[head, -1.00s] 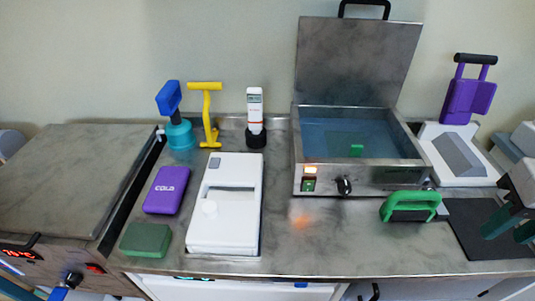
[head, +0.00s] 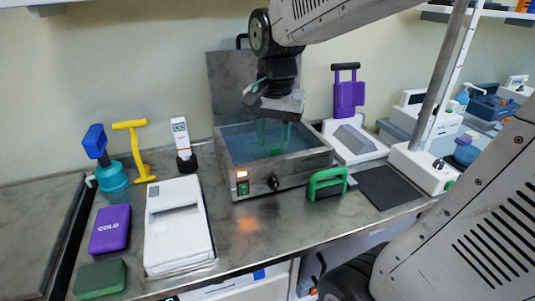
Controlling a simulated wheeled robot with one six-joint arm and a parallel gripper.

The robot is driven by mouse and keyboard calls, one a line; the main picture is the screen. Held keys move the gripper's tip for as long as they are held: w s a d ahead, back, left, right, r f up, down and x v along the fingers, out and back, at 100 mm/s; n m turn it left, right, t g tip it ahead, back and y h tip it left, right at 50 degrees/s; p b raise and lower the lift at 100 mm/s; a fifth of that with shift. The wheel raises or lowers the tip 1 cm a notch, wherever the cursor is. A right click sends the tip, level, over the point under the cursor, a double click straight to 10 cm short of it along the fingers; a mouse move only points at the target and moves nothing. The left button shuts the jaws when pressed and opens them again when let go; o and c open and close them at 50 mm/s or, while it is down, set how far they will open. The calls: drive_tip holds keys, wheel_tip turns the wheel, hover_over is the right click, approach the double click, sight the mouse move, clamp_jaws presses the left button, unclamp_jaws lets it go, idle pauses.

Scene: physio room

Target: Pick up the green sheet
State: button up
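A small green piece, apparently the edge of the green sheet (head: 276,151), shows in the blue water of the open metal bath (head: 290,171); the rest of it is hidden or unclear. My gripper (head: 273,143) points down over the bath, its two green fingers apart with a gap between them. The fingertips are at or just above the water, close to the green piece. I cannot tell whether they touch it. A flat green block (head: 100,279) lies at the front left of the counter, far from my gripper.
The bath's raised lid (head: 226,85) stands behind my gripper. A green-handled tool (head: 327,183) and a dark mat (head: 388,187) are right of the bath. A white device (head: 178,225) and a purple cold pack (head: 110,229) are left. The counter before the bath is clear.

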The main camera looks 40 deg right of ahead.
drive_tip(key=w+d+f+m, duration=0.3)
drive_tip(key=w+d+m, duration=0.2)
drive_tip(key=w, duration=0.2)
drive_tip(key=m, duration=0.6)
hover_over(275, 151)
drive_tip(key=shift+g, duration=0.3)
drive_tip(key=f, duration=0.4)
drive_tip(key=shift+w+d+f, duration=0.15)
drive_tip(key=shift+d, duration=0.05)
wheel_tip(275, 151, down, 7)
drive_tip(key=shift+f, duration=0.55)
clamp_jaws()
